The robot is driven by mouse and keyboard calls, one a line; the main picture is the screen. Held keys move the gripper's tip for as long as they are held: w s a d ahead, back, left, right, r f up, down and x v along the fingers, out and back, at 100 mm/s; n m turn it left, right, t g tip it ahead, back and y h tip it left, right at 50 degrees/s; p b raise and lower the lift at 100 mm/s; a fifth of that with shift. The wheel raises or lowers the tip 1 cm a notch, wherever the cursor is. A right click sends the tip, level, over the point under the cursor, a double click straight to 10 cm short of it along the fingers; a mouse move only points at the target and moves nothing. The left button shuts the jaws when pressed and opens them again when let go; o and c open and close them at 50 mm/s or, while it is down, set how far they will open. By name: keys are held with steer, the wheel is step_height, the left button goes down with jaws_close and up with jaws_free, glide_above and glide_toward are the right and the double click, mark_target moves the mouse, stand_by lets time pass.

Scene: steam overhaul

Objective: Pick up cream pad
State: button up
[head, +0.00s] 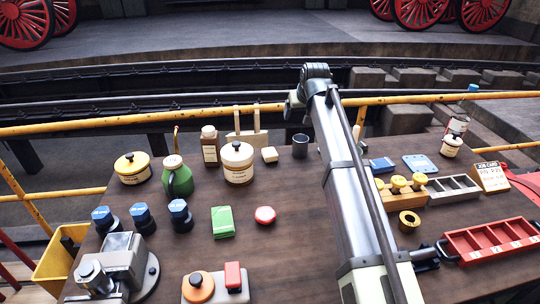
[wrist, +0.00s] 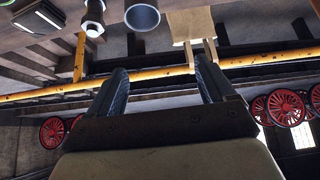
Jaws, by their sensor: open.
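The cream pad (head: 270,154) is a small pale block lying on the brown workbench (head: 300,205) in the head view. It sits between a cream lidded pot (head: 238,163) and a dark grey cup (head: 300,146). I cannot make out the pad in the wrist view. My gripper (wrist: 160,88) shows in the wrist view with its two dark fingers apart and nothing between them. In the head view my arm reaches over the bench to the right of the pad, and the fingers are hidden.
A wooden rack (head: 247,138) with two uprights stands behind the pad. A green box (head: 222,221) and red round tin (head: 265,215) lie nearer. A yellow rail (head: 120,122) runs behind the bench.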

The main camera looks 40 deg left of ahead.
steer(key=n+g+h, duration=0.1)
steer(key=n+g, duration=0.1)
glide_toward(270, 151)
steer(key=x, duration=0.4)
steer(key=shift+d, duration=0.4)
steer(key=shift+a+x, duration=0.15)
steer(key=shift+x, duration=1.5)
steer(key=shift+a+x, duration=0.15)
steer(key=shift+x, duration=1.45)
steer(key=shift+s+r, duration=0.1)
steer(key=shift+r, duration=0.05)
steer(key=c, duration=1.1)
